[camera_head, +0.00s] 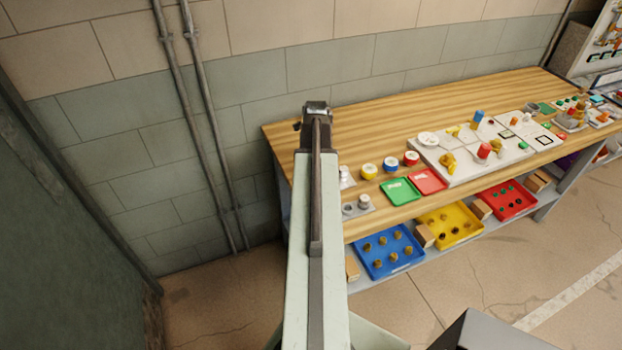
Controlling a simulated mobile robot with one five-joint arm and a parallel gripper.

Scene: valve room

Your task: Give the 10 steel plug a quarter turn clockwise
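My arm reaches from the bottom of the picture toward the back left corner of the wooden workbench. My gripper (317,108) is at its far end, small and seen from behind, so I cannot tell whether it is open or shut. Small steel-grey pieces (363,201) stand on a grey plate at the left front of the bench, just right of my arm. Another pale metallic piece (344,172) stands behind them, partly hidden by the arm. No number is readable, so I cannot tell which is the 10 steel plug. The gripper is apart from these pieces.
The bench (385,120) holds several ringed pots (390,164), a green tray (399,191), a red tray (429,181) and a white board (455,176) with fittings. Blue (389,251), yellow and red bins are on the shelf below. Wall pipes (205,120) rise at the left. The bench's back strip is clear.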

